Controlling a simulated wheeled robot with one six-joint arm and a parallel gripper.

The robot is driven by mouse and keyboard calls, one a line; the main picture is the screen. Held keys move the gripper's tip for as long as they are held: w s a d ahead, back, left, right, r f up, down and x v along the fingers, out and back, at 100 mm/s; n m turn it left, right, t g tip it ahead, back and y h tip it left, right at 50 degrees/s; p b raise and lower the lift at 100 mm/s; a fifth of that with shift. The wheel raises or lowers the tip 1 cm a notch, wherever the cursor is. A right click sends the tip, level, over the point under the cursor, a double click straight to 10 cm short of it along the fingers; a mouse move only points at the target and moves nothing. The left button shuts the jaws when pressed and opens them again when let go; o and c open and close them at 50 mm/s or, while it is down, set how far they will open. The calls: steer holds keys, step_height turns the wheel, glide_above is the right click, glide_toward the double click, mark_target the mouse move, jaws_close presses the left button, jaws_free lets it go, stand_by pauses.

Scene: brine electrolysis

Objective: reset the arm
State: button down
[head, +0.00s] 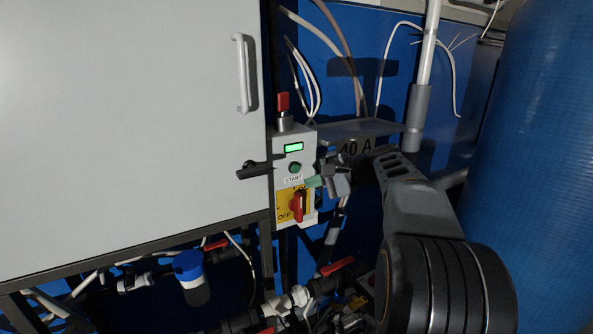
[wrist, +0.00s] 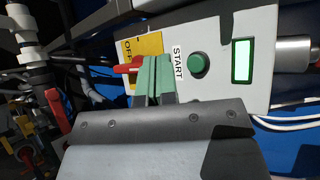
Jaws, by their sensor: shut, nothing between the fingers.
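My gripper (head: 312,182) is shut and empty, its green fingertips pressed together in front of a grey control box (head: 282,160). In the wrist view my gripper (wrist: 153,78) points at the box face, beside the START label (wrist: 177,62) and the red rotary switch (wrist: 128,68) on its yellow plate. Whether the fingertips touch the box cannot be told. In the head view the red switch (head: 297,207) sits just below my fingertips, and the green button (head: 295,168) sits above them. The box's small display (head: 293,147) is lit green. My arm reaches in from the lower right.
A large grey cabinet (head: 120,120) with a handle (head: 244,75) fills the left. A red-topped part (head: 283,102) stands above the box. Pipes with red-handled valves (head: 336,266) lie below. A big blue tank (head: 535,170) stands at the right.

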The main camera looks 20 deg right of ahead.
stand_by(0.3)
steer(key=s+f+n+g+h, duration=0.35)
steer(key=s+f+h, duration=0.2)
steer(key=f, duration=0.75)
steer(key=s+a+f+n+g+h, duration=0.1)
steer(key=s+a+f+n+h, duration=0.3)
steer(key=s+a+n, duration=0.5)
steer(key=shift+s+a+f+g, duration=0.35)
steer(key=shift+s+a+f, duration=0.5)
steer(key=shift+s, duration=1.9)
steer(key=shift+a+r, duration=0.15)
